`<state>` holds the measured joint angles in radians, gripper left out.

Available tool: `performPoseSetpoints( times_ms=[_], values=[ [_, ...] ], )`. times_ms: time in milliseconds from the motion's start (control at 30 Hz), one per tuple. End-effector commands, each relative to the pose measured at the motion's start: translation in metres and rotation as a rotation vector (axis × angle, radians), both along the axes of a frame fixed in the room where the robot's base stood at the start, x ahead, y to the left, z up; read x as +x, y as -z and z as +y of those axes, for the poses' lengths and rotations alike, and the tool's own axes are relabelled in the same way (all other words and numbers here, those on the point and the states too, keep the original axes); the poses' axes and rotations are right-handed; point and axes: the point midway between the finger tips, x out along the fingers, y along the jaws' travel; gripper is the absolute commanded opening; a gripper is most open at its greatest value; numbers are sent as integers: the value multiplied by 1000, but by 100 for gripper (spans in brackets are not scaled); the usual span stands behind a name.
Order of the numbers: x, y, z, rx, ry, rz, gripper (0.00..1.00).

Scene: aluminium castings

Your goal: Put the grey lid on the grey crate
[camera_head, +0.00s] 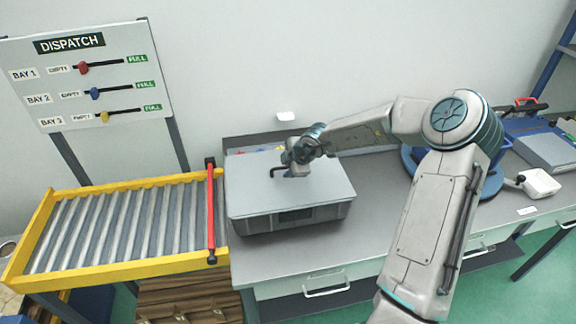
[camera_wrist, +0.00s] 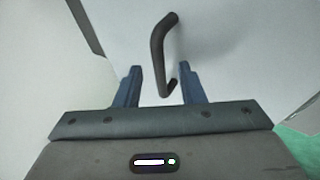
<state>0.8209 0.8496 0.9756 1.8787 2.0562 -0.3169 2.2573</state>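The grey lid (camera_head: 315,187) lies flat over the grey crate (camera_head: 295,217) on the workbench in the head view, its edges roughly in line with the crate walls. Whether it is fully seated I cannot tell. Its dark bar handle (camera_wrist: 158,50) stands up from the lid in the wrist view. My gripper (camera_head: 293,171) is low over the lid, at the handle. In the wrist view my gripper (camera_wrist: 162,85) has its two blue fingers apart, with the near end of the handle between them and gaps on both sides. The crate's inside is hidden.
A roller conveyor (camera_head: 130,262) with yellow rails and a red bar (camera_head: 211,215) across its end adjoins the bench (camera_head: 262,265) on the left. A dispatch board (camera_head: 85,75) stands behind it. A white device (camera_head: 539,184) sits at right. Bench right of the crate is partly clear.

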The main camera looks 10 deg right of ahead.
Motion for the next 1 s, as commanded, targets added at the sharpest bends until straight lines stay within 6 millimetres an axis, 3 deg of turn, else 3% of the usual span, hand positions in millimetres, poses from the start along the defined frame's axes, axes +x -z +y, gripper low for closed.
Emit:
performPoseSetpoints(
  times_ms=[367,1000],
  values=[
    [-4,-7,-3,0,2,-1,35],
    [-59,-95,-33,0,4,-1,35]
  ],
)
